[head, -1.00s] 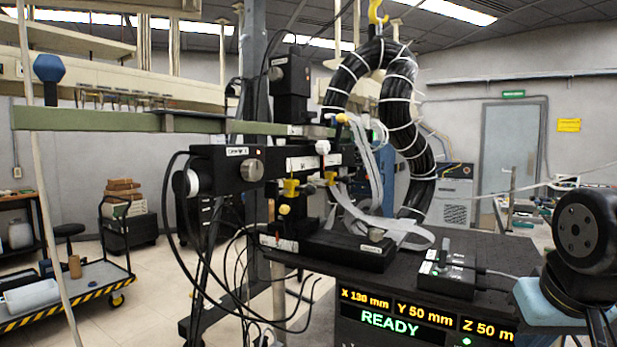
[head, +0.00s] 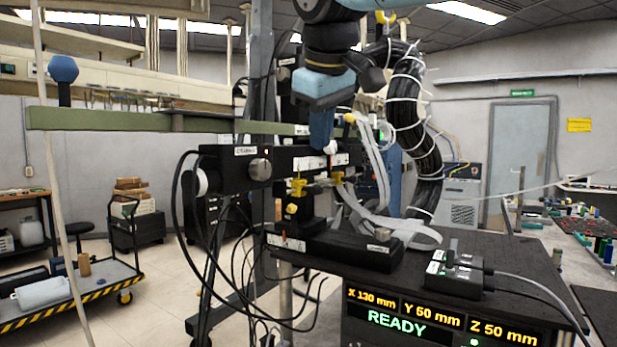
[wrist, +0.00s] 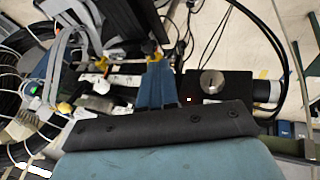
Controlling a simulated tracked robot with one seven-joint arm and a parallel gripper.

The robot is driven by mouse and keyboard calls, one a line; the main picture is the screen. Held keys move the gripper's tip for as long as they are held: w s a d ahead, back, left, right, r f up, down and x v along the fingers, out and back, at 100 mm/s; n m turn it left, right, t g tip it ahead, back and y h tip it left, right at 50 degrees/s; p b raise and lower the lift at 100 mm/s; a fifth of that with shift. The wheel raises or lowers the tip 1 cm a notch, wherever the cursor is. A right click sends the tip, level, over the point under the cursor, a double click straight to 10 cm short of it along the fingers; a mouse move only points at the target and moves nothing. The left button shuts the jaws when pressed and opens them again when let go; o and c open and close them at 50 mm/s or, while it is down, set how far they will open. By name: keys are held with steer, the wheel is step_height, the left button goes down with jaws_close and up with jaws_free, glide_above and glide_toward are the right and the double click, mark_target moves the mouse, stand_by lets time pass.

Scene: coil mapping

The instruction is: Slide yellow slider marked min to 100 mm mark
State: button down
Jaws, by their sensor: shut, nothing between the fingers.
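Two small yellow sliders sit on the black horizontal stage with a white scale strip: the left yellow slider (head: 298,187) and the right yellow slider (head: 337,178). I cannot read which one is marked min, nor the scale marks. The fingers hide part of the stage.
A black motor housing (head: 235,170) with a silver knob adjoins the stage at left. A thick black cable bundle (head: 412,120) and grey ribbon cables (head: 375,165) hang at right. A display (head: 410,315) reads READY. A switch box (head: 455,272) stands on the table.

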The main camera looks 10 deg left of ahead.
steer(key=a+r, duration=0.1)
steer(key=a, duration=0.2)
glide_toward(307, 189)
step_height(307, 189, down, 4)
steer(key=s+a, duration=0.1)
steer(key=s, duration=0.1)
steer(key=shift+n, duration=0.4)
steer(key=w, duration=0.1)
steer(key=w+f, duration=0.1)
steer(key=w+d, duration=0.1)
steer(key=shift+w+f, duration=0.2)
steer(key=shift+w, duration=0.1)
